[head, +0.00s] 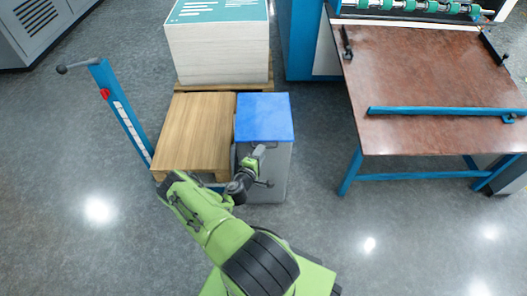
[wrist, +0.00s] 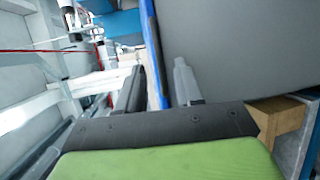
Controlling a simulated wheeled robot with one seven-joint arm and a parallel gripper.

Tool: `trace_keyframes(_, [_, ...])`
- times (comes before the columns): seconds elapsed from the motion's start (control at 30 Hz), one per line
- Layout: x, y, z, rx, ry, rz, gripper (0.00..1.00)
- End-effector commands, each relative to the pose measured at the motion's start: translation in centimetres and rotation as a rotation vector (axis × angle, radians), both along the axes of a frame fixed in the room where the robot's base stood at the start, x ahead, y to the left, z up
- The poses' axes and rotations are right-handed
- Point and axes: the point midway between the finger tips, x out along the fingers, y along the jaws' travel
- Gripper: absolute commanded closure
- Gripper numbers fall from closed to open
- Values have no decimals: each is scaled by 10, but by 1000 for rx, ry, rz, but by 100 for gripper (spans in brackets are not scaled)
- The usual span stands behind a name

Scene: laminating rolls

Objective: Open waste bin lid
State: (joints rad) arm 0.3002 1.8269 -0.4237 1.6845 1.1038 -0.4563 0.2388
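The waste bin (head: 274,182) is a grey box with a flat blue lid (head: 264,114), which looks shut in the head view. My gripper (head: 262,168) is at the bin's front, just below the lid's front edge. In the wrist view, my gripper (wrist: 160,72) has its two fingers apart. The grey bin wall (wrist: 235,45) fills the right side there. I cannot tell whether a finger touches the lid.
A wooden stack (head: 195,130) on a pallet stands close to the bin's left. A paper stack (head: 220,50) is behind it. A blue-legged table (head: 430,80) with a brown top is to the right. A blue post (head: 122,112) stands at the left. The floor between bin and table is clear.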

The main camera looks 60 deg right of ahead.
Motion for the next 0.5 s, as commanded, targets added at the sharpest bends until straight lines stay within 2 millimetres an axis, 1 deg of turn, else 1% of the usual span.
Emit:
trace_keyframes(0.03, [0, -13, -6, -2, -4, -5, 64])
trace_keyframes(0.1, [1, -26, -7, -2, -4, -3, 64])
trace_keyframes(0.2, [2, -39, -9, 0, -2, -3, 64])
trace_keyframes(0.3, [3, -46, -9, 0, 0, -1, 64])
trace_keyframes(0.5, [3, -47, -9, 1, 1, -1, 64])
